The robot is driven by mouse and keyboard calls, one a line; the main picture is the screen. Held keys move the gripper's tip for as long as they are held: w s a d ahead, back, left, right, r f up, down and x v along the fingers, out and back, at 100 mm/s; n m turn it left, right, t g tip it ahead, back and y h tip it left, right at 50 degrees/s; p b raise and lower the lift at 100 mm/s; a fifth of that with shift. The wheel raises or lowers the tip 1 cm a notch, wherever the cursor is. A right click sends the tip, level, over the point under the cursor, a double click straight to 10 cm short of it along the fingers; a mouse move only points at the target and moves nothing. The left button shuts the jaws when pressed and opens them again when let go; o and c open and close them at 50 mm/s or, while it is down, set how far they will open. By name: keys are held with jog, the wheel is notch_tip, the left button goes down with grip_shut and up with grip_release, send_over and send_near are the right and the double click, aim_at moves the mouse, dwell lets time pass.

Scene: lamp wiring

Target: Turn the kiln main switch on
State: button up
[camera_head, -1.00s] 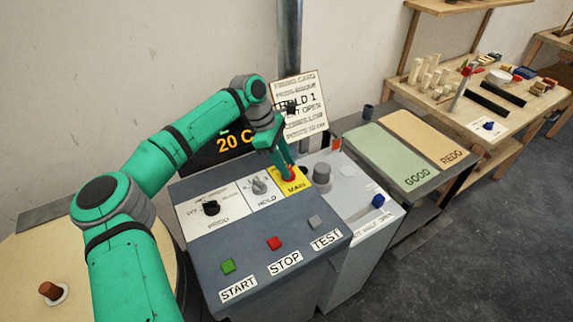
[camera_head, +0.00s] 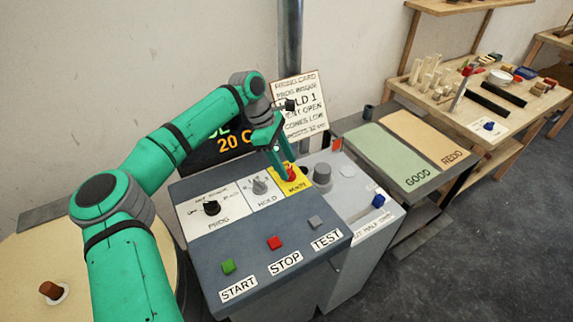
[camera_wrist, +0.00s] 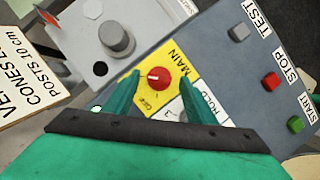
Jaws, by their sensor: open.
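The kiln main switch is a red round knob (camera_wrist: 159,78) on a yellow plate (camera_wrist: 163,62) marked MAIN. It also shows as a red knob in the head view (camera_head: 291,174), partly hidden by my gripper. My gripper (camera_wrist: 158,82) is open, with one green finger on each side of the red knob. I cannot tell whether the fingers touch it. A pale mark shows on the knob's face, pointing toward the left in the wrist view. The word OFF is printed on the plate near the knob.
The sloped grey console holds a black PROG knob (camera_head: 211,208), a grey HOLD knob (camera_head: 259,186), and START (camera_head: 228,266), STOP (camera_head: 274,243) and TEST (camera_head: 315,222) buttons. A firing card (camera_head: 299,105) is behind.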

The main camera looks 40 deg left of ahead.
jog(key=v, duration=1)
jog(key=shift+d, duration=0.1)
